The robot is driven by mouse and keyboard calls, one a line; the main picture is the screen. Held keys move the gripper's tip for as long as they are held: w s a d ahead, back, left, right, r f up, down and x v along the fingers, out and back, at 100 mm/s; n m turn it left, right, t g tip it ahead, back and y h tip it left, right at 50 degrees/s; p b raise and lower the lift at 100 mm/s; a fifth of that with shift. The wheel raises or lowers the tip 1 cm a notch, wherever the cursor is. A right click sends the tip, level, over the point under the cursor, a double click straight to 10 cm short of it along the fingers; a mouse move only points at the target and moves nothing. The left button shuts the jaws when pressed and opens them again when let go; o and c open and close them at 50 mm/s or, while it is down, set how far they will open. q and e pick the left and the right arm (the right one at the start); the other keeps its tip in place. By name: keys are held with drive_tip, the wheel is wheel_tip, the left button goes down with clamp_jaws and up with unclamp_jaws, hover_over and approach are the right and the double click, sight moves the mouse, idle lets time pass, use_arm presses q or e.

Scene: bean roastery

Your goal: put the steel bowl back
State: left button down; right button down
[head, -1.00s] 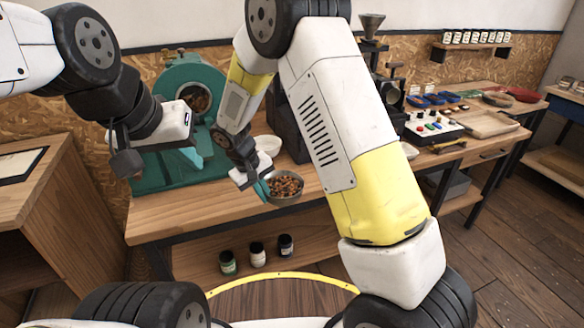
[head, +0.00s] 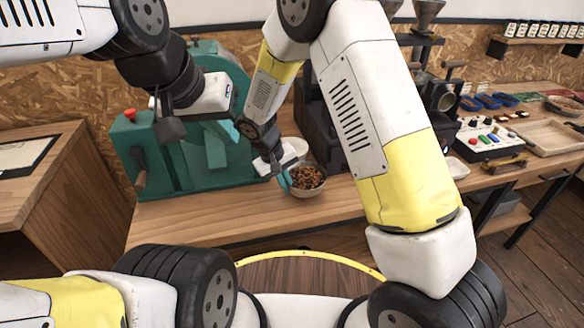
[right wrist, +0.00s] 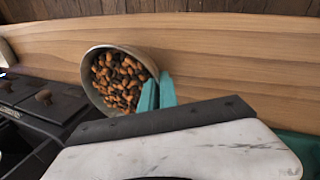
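The steel bowl (head: 307,190), full of brown beans, is at the front part of the roaster bench in the head view. In the right wrist view the bowl (right wrist: 97,98) lies just left of the teal fingers. My right gripper (head: 285,179) is closed on the bowl's near rim, with one finger inside and one outside in the wrist view (right wrist: 157,92). I cannot tell whether the bowl's base touches the bench. My left gripper (head: 215,148) hangs in front of the green roaster, apart from the bowl; its fingers blend into the green.
The green roaster (head: 160,160) stands on the bench (head: 240,215) at left. A dark machine (head: 322,125) is partly hidden by my right arm. A button panel (head: 488,138) and wooden tray (head: 545,137) are at right. Bench front left is clear.

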drive_tip(key=shift+f, duration=1.2)
drive_tip(key=shift+f, duration=0.15)
drive_tip(key=c, duration=1.6)
unclamp_jaws()
